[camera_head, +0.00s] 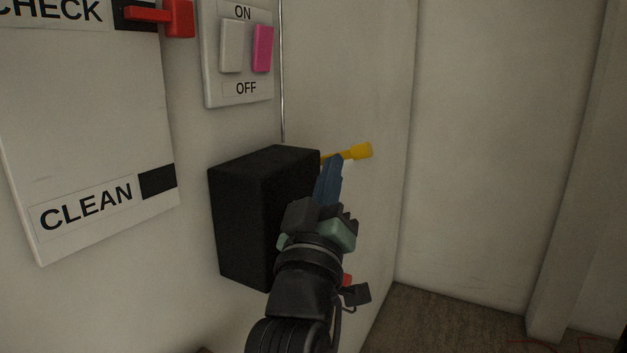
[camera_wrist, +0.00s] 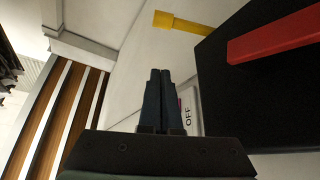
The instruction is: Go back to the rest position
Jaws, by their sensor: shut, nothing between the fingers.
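My gripper (camera_head: 328,180) is shut and empty, with its blue fingers pointing up in the head view. It is in front of the right side of a black box (camera_head: 240,220) on the wall. In the wrist view the two fingers of my gripper (camera_wrist: 158,75) lie together. A yellow handle (camera_head: 360,152) sticks out to the right just beyond the fingertips; it also shows in the wrist view (camera_wrist: 178,22). I cannot tell whether the fingertips touch it. A red bar (camera_wrist: 280,38) crosses the black box in the wrist view; my arm mostly hides it in the head view.
A panel with a CLEAN label (camera_head: 88,205) and a red slider (camera_head: 175,18) is on the wall at left. A switch plate (camera_head: 225,90) with a white and a pink rocker is above the box. Open space and floor (camera_head: 450,320) lie to the right.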

